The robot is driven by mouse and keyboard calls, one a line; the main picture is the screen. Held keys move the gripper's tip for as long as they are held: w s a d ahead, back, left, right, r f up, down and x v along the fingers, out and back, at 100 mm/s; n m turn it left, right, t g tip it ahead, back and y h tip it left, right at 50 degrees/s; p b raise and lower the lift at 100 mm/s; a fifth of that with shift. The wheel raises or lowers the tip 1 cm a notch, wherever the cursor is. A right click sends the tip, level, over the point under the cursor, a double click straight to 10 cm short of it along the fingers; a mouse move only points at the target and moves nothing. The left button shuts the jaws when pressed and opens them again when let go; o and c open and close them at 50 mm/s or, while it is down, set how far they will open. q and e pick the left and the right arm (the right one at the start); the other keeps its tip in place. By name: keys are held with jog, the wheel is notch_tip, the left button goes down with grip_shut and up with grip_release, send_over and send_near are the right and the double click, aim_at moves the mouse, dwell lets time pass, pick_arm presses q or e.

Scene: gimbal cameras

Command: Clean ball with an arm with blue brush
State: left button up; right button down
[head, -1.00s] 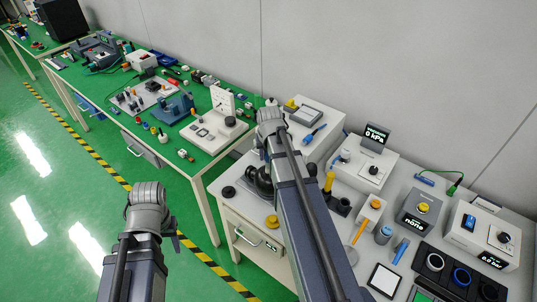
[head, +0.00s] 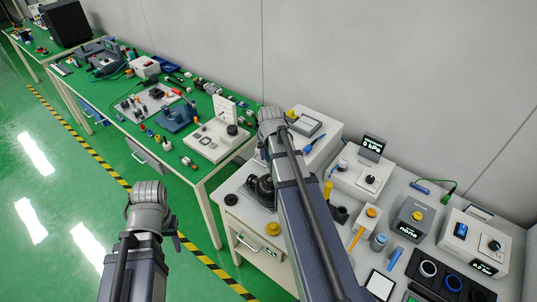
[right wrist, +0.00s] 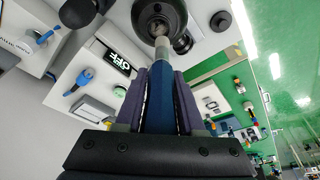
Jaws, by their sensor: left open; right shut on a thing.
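My right gripper (right wrist: 160,100) is shut on a blue tool (right wrist: 160,95), likely the blue brush, in the right wrist view. Its narrow pale tip points at a black round holder (right wrist: 143,15) with a dark rounded middle, likely the ball. Tip and holder overlap in the picture; I cannot tell if they touch. In the head view the black holder (head: 262,188) stands on the white table beside my right arm, which partly hides it. My right gripper is hidden behind that arm there. My left arm shows at lower left, but its gripper fingers do not show.
A grey-white box (head: 318,118) with a blue tool (head: 314,143) on it stands behind my right arm. A yellow knob (head: 273,229) and black disc (head: 231,199) lie near the table's front-left edge. Several instrument boxes crowd the right side. A green-topped bench (head: 150,105) stands left.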

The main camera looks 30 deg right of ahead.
notch_tip(320, 180, up, 3)
jog(key=p, duration=0.3)
jog(key=shift+r, duration=0.1)
dwell(0.4)
